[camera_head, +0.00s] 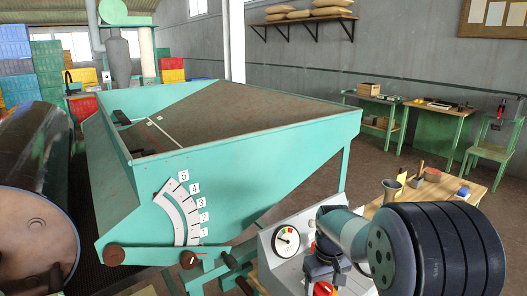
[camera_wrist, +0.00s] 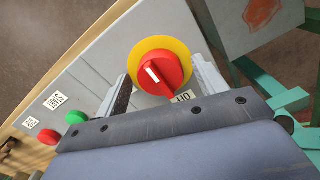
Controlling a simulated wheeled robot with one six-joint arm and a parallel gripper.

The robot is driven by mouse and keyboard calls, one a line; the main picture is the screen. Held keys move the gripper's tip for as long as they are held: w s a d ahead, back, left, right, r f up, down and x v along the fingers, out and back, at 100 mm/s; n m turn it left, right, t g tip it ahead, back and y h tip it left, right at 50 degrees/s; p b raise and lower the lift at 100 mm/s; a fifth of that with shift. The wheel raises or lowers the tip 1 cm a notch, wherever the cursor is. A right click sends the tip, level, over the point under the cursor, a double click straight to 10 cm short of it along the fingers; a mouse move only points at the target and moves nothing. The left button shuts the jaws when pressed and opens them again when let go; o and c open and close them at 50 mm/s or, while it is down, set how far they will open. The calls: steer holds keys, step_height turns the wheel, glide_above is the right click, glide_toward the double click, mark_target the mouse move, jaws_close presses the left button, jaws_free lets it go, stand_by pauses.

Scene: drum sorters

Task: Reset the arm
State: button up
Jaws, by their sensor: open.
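My gripper (camera_wrist: 163,80) is open in the wrist view, with one finger on each side of a red rotary knob (camera_wrist: 180,70) on a yellow disc (camera_wrist: 139,58). I cannot tell whether the fingers touch the knob. The knob has a white pointer mark, and a label is partly hidden beside it. In the head view my gripper (camera_head: 322,266) points down at the grey control panel (camera_head: 273,268), just above the red knob (camera_head: 323,288). My arm reaches in from the right.
A green button (camera_wrist: 76,117) and a red button (camera_wrist: 53,137) sit on the panel. A gauge (camera_head: 286,241) stands beside my gripper. A teal hopper (camera_head: 245,150) with a numbered scale fills the middle. A large drum (camera_head: 35,200) is at left. A wooden table (camera_head: 455,190) stands behind my arm.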

steer(key=shift+r, duration=0.15)
stand_by(0.4)
step_height(320, 180, up, 11)
step_height(320, 180, down, 11)
steer(key=shift+s+r, duration=0.1)
steer(key=shift+f, duration=0.3)
steer(key=m+b, duration=0.1)
steer(key=m, duration=0.3)
steer(key=m+b, duration=0.2)
steer(key=m, duration=0.2)
steer(key=shift+m, duration=0.3)
steer(key=m+b, duration=0.2)
steer(key=m, duration=0.2)
steer(key=shift+a, duration=0.1)
steer(key=m+b, duration=0.3)
steer(key=m, duration=0.1)
steer(key=shift+m, duration=0.3)
steer(key=shift+r, duration=1.8)
